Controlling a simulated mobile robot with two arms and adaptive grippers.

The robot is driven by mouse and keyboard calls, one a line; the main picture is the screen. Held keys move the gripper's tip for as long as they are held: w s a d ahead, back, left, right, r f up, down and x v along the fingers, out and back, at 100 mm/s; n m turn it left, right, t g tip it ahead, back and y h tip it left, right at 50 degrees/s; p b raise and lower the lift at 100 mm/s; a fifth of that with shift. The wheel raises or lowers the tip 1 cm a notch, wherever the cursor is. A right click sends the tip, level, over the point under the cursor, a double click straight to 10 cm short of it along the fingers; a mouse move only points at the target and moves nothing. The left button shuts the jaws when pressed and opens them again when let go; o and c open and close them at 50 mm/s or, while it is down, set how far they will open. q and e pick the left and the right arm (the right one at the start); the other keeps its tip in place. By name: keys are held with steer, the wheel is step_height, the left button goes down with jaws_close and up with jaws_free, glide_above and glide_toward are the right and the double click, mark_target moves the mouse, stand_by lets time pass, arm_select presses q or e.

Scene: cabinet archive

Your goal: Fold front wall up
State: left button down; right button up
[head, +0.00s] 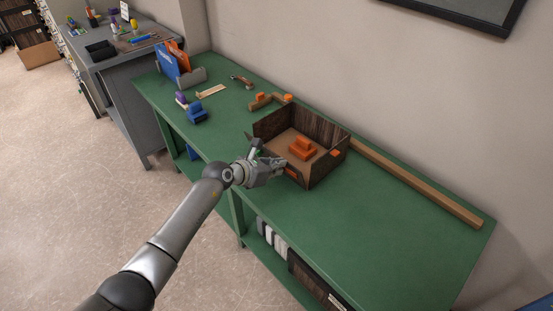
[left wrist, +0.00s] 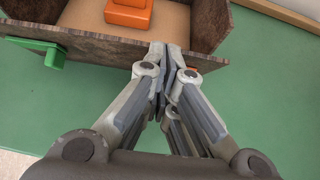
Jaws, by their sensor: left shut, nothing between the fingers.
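An open-topped box with dark wood-grain walls (head: 325,132) stands on the green table, with an orange block (head: 301,149) on its tan floor. The box's front wall (left wrist: 95,48) crosses the left wrist view with a green piece (left wrist: 42,50) at its left and an orange piece (left wrist: 190,60) at its right. It looks raised, but I cannot tell whether it is fully upright. My left gripper (head: 279,167) is shut and empty at this wall. In the left wrist view its fingertips (left wrist: 171,52) overlap the wall; contact is unclear. The gripper partly hides the wall in the head view.
A long wooden strip (head: 415,183) lies along the table's back edge. A grey holder (head: 190,79) with blue and orange folders, a blue item (head: 196,114) and small wooden parts (head: 265,101) lie left of the box. The green table (head: 370,230) is clear at front right.

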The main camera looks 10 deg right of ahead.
arm_select(q)
steer(key=shift+w+d+r+b, duration=0.35)
steer(key=shift+w+d, duration=0.2)
steer(key=shift+d, duration=0.1)
steer(key=shift+w+d+r+b, duration=0.35)
steer(key=shift+w+d, duration=0.15)
steer(key=shift+d, duration=0.15)
arm_select(e)
steer(key=shift+w+d+f, duration=0.1)
steer(key=shift+d+f, duration=0.1)
steer(key=shift+d, duration=0.05)
